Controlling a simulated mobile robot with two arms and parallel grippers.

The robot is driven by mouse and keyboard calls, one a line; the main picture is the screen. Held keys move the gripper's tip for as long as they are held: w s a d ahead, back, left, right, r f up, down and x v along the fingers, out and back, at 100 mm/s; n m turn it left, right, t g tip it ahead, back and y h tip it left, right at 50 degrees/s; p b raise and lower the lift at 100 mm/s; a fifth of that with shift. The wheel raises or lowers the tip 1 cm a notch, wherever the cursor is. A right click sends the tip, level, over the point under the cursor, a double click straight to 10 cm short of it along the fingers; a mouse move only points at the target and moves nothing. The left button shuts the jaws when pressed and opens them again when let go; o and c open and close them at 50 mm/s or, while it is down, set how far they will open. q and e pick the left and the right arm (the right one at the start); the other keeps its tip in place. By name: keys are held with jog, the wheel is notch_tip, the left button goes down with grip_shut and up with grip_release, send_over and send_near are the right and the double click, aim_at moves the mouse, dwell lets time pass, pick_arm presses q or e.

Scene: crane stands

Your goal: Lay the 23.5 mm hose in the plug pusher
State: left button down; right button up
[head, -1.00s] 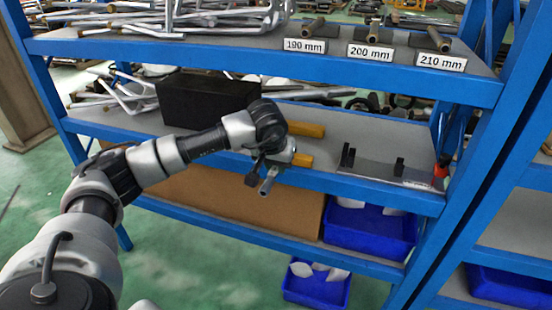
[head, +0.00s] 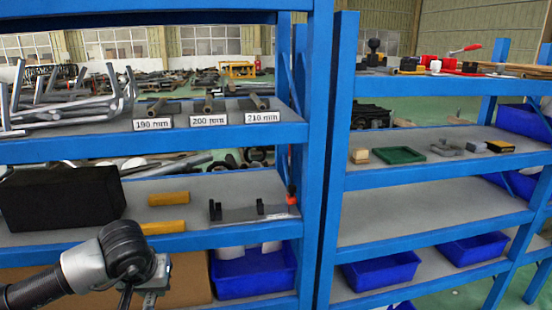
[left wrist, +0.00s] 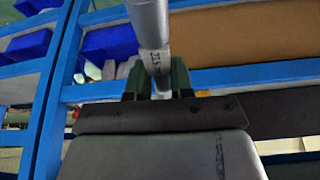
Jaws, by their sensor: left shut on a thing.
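My left gripper (head: 150,278) is low in the head view, in front of the middle shelf's front edge. In the left wrist view its green fingers (left wrist: 156,80) are shut on a grey hose (left wrist: 150,30) with a small white label, too small to read surely. The hose points away from the gripper; in the head view I cannot make it out clearly. What looks like the plug pusher (head: 238,214) lies on the middle shelf, right of the gripper: a grey plate with two black uprights and a red-orange part at its right end. My right gripper is out of view.
Two yellow blocks (head: 168,198) and a black box (head: 62,197) are on the same shelf to the left. A blue post (head: 317,160) bounds it on the right. Short bars lie above labels on the upper shelf (head: 235,130). A blue bin (head: 253,272) is below.

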pick_arm(q)
jog(key=s+d+r+m+h+p, duration=0.1)
jog(key=s+d+m, duration=0.1)
jog(key=s+d, duration=0.6)
jog(key=shift+s+d, duration=0.35)
jog(key=shift+s, duration=0.35)
